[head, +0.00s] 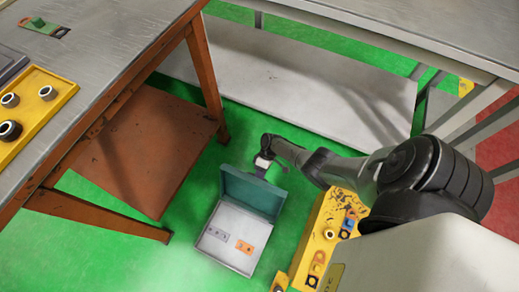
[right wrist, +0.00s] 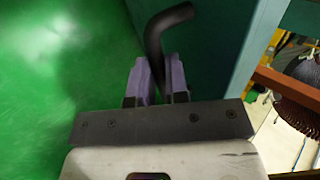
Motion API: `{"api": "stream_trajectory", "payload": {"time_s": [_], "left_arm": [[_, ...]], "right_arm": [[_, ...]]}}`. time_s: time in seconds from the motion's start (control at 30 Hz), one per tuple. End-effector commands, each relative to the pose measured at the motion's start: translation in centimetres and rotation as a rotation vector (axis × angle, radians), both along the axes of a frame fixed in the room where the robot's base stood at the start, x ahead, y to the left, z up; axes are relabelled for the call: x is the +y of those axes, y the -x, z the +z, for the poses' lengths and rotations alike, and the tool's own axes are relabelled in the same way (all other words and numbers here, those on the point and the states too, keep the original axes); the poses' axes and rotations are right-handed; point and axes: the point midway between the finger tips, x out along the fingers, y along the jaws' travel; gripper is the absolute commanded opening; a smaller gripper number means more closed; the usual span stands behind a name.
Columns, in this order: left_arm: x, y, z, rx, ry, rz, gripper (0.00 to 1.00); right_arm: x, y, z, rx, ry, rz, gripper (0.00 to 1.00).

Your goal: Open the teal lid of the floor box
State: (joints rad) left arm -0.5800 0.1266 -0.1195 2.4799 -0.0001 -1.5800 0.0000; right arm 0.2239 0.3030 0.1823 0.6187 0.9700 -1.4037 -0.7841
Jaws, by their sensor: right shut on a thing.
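The floor box (head: 226,252) stands on the green floor, with pale inner walls. Its teal lid (head: 252,193) is raised, standing up at the far side of the box, so the inside shows. My right gripper (head: 262,168) is behind the lid's upper edge, partly hidden by it. In the right wrist view, its purple fingers (right wrist: 160,82) are shut on a dark bent handle (right wrist: 168,17) beside the teal lid surface (right wrist: 208,50). My left gripper is not in view.
A grey plate (head: 217,233) and an orange plate (head: 244,247) lie inside the box. A rusty-legged table (head: 110,50) stands left, with a yellow tray (head: 52,88) on it. A yellow panel (head: 325,222) is close on the box's right. Green floor is free left of the box.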

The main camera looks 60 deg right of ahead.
Motion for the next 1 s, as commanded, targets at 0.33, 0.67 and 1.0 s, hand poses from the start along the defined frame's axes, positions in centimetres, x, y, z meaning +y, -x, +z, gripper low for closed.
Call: {"api": "stream_trajectory", "payload": {"time_s": [0.33,0.67,1.0], "left_arm": [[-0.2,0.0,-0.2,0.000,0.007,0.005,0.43],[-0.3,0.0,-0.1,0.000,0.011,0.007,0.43],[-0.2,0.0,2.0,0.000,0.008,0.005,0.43]], "right_arm": [[0.0,0.4,-0.6,0.004,0.008,0.003,0.29],[-0.1,0.2,-0.3,0.002,0.006,0.001,0.40],[-2.9,0.0,3.1,0.002,0.009,-0.001,0.40]]}}
